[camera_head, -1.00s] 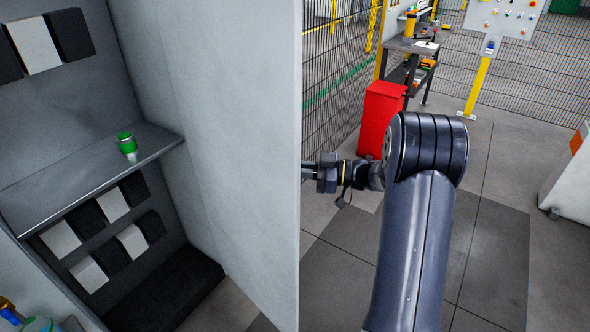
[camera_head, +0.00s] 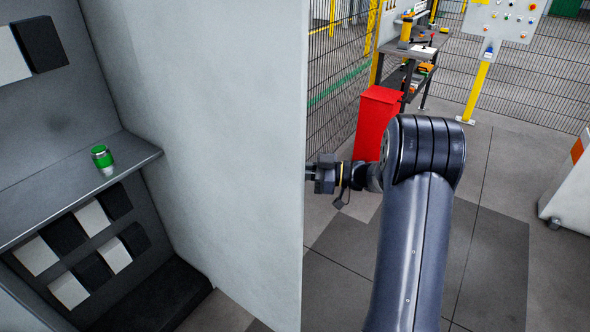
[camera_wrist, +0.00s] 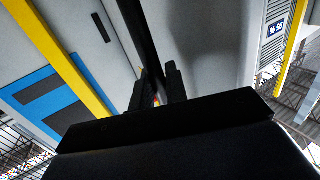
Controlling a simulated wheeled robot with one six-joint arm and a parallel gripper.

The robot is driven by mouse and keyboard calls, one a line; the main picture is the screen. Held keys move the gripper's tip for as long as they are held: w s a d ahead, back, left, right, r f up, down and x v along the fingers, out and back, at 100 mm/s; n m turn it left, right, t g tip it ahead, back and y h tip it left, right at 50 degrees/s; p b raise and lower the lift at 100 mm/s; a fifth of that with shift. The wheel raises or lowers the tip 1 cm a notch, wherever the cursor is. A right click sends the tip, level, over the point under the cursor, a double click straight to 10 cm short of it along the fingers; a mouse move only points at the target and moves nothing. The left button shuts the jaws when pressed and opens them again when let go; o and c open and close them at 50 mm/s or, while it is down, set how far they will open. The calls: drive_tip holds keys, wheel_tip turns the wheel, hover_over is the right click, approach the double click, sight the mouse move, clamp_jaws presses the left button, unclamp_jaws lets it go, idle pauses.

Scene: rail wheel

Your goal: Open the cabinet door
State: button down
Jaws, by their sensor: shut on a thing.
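The cabinet door (camera_head: 215,130) is a large pale panel standing open, with the grey cabinet interior visible to its left in the head view. My gripper (camera_head: 309,173) is at the door's right edge, on its outer side; the edge hides the fingertips. In the wrist view my gripper (camera_wrist: 158,85) shows two dark fingers shut on a narrow part of the door. A long dark bar (camera_wrist: 138,35) runs up from between them, seemingly the handle. The exact contact is too dark to tell.
Inside the cabinet a shelf (camera_head: 60,195) carries a green-topped jar (camera_head: 102,158). Beyond the door are a red bin (camera_head: 376,120), a workbench (camera_head: 415,48), a control panel on a yellow post (camera_head: 478,85) and a mesh fence. Open floor lies right of my arm.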

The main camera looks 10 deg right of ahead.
drive_tip(key=c, duration=1.5)
unclamp_jaws()
drive_tip(key=b+v, duration=0.2)
drive_tip(key=v, duration=0.8)
drive_tip(key=shift+s+d, duration=0.1)
drive_tip(key=shift+d, duration=0.25)
drive_tip(key=shift+a, duration=0.1)
drive_tip(key=p+x, duration=0.2)
drive_tip(key=x, duration=0.8)
drive_tip(key=shift+a, duration=0.3)
